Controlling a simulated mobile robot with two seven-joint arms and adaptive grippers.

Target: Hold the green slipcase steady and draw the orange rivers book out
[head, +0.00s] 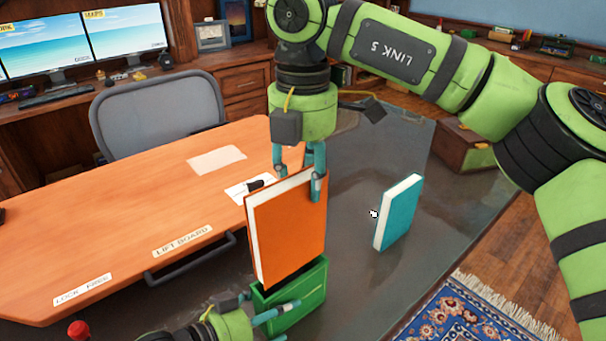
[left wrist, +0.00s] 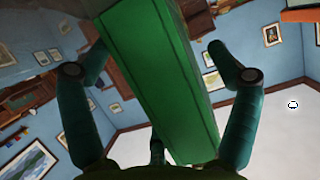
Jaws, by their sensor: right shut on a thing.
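The orange book (head: 288,232) stands upright with its white page edge to the left. My right gripper (head: 318,180) is shut on its top edge. Its lower end is at the mouth of the green slipcase (head: 300,295), with dark opening showing below the cover; I cannot tell whether any of it is still inside. My left gripper (head: 272,318) is low beside the slipcase. In the left wrist view the slipcase (left wrist: 155,75) runs between the spread fingers of my left gripper (left wrist: 160,75), with a gap on the right side. Contact on the left side is unclear.
A teal book (head: 398,212) stands on the grey surface (head: 350,240) to the right. An orange-topped desk (head: 130,210) with labels lies to the left, with a grey chair (head: 155,115) behind it. A patterned rug (head: 480,315) is at lower right.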

